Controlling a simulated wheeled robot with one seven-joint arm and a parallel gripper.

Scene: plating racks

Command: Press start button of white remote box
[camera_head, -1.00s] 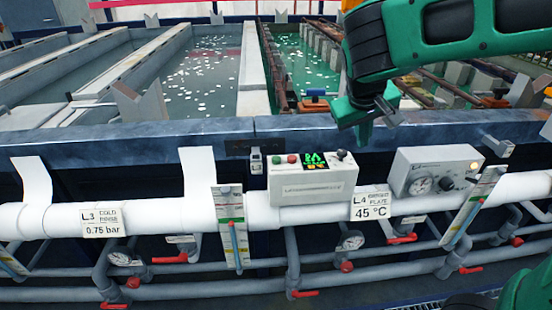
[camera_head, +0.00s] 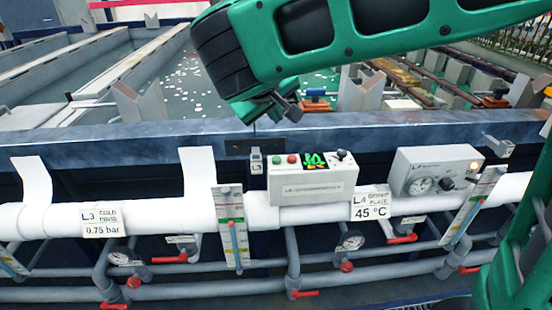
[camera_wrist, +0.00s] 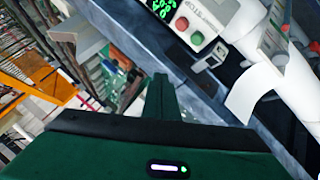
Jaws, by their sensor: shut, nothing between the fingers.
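The white remote box (camera_head: 312,187) sits on the white pipe below the tank's front edge. On its top are a green button (camera_head: 276,160) at the left, a red button (camera_head: 292,159) beside it, a lit green display (camera_head: 316,161) and a dark knob (camera_head: 342,155). My gripper (camera_head: 252,114) is above and slightly left of the box, apart from it. In the wrist view my shut, empty gripper (camera_wrist: 160,84) points up the picture. There the red button (camera_wrist: 182,24) and green button (camera_wrist: 197,38) lie ahead and to the right of the fingertips.
A grey latch-like fitting (camera_head: 256,161) stands just left of the box. A grey gauge box (camera_head: 432,173) stands to the right. The tank's front edge (camera_head: 130,137) runs behind the box. A label plate (camera_head: 371,203) reads 45 °C.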

